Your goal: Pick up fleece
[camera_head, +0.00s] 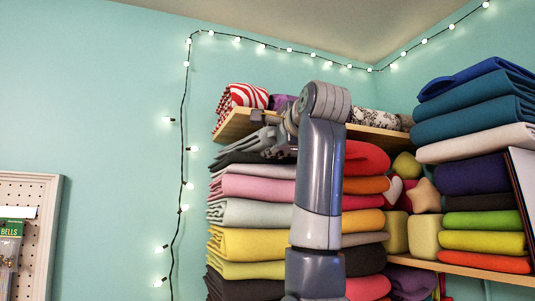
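Folded fleece pieces lie in stacks on the shelves. The left stack has a grey fleece (243,142) on top, with black, pink, pale grey and yellow (247,243) ones below. My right gripper (270,134) is at the right end of the grey fleece, just under the upper shelf board. It is small and dark against the fabric, and my arm covers part of this area. I cannot tell whether its fingers are open or touch the fleece. My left gripper is not in view.
The upper wooden shelf (234,125) holds a red-and-white striped roll (240,98) and other rolls close above the gripper. Another stack, with a teal fleece (472,119), stands at the right. A pegboard (37,215) hangs at the left. The wall between is clear except for string lights.

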